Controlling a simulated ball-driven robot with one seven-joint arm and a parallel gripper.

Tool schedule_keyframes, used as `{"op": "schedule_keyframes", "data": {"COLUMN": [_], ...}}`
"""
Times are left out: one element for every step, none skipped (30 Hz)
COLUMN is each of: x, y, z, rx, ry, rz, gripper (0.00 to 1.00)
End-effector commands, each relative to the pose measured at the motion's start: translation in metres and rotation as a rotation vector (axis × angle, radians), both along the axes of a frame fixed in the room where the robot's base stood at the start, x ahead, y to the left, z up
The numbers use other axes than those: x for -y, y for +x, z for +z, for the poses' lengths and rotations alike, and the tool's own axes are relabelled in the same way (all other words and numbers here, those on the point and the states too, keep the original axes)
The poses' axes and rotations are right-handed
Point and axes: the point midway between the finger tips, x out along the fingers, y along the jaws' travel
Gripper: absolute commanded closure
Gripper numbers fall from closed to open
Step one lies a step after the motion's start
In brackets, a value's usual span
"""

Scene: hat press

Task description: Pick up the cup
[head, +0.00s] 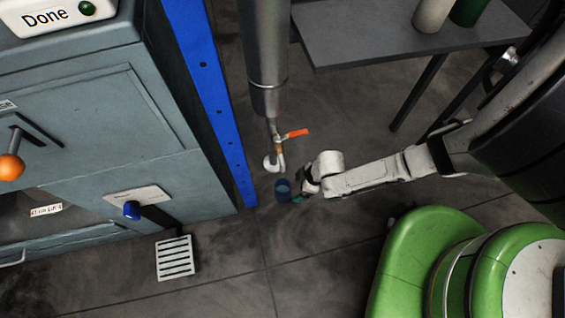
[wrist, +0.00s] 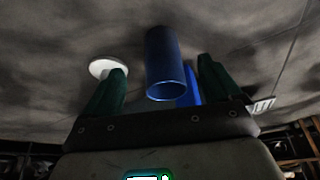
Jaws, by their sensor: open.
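The blue cup (head: 283,188) is just left of my gripper (head: 298,194) in the head view, below the white round piece under the pipe. In the wrist view the cup (wrist: 166,62) appears as a blue cylinder with its round rim toward the camera. My gripper (wrist: 161,66) is open there, with one dark green finger on each side of the cup. Gaps show between the fingers and the cup, so they do not visibly grip it. What the cup rests on cannot be told.
A vertical pipe (head: 265,60) with an orange-handled valve (head: 294,134) ends above the cup. A blue post (head: 212,95) and grey machine (head: 90,120) stand left, with a white grate (head: 175,258) below. A grey table (head: 390,40) is behind. Open floor lies in front.

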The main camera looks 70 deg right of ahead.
Motion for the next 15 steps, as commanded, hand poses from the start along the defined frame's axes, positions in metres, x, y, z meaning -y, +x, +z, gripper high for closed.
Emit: {"op": "schedule_keyframes", "data": {"x": [-0.001, -0.002, -0.002, -0.003, -0.004, -0.005, -0.006, -0.008, -0.010, -0.011, -0.013, -0.015, -0.016, -0.016, -0.016], "y": [0.004, 0.005, 0.006, 0.008, 0.010, 0.014, 0.017, 0.022, 0.029, 0.034, 0.040, 0.047, 0.051, 0.052, 0.054], "z": [-0.001, 0.000, 0.000, 0.000, -0.001, -0.001, -0.001, -0.002, -0.002, -0.003, -0.003, -0.003, -0.003, -0.010, -0.017], "rx": [0.001, 0.001, 0.001, 0.000, 0.000, 0.001, 0.001, 0.002, 0.001, 0.002, 0.002, 0.001, 0.001, -0.002, -0.002], "ry": [0.001, 0.001, 0.001, 0.001, 0.001, 0.002, 0.002, 0.002, 0.002, 0.002, 0.001, 0.002, 0.002, 0.000, 0.000], "rz": [0.001, 0.001, 0.001, 0.001, 0.001, 0.002, 0.002, 0.003, 0.004, 0.005, 0.004, 0.004, 0.004, 0.001, 0.002], "gripper": [0.09, 0.09, 0.09, 0.09, 0.09, 0.09, 0.09, 0.09, 0.09, 0.09, 0.09, 0.09, 0.09, 0.09, 0.09]}}
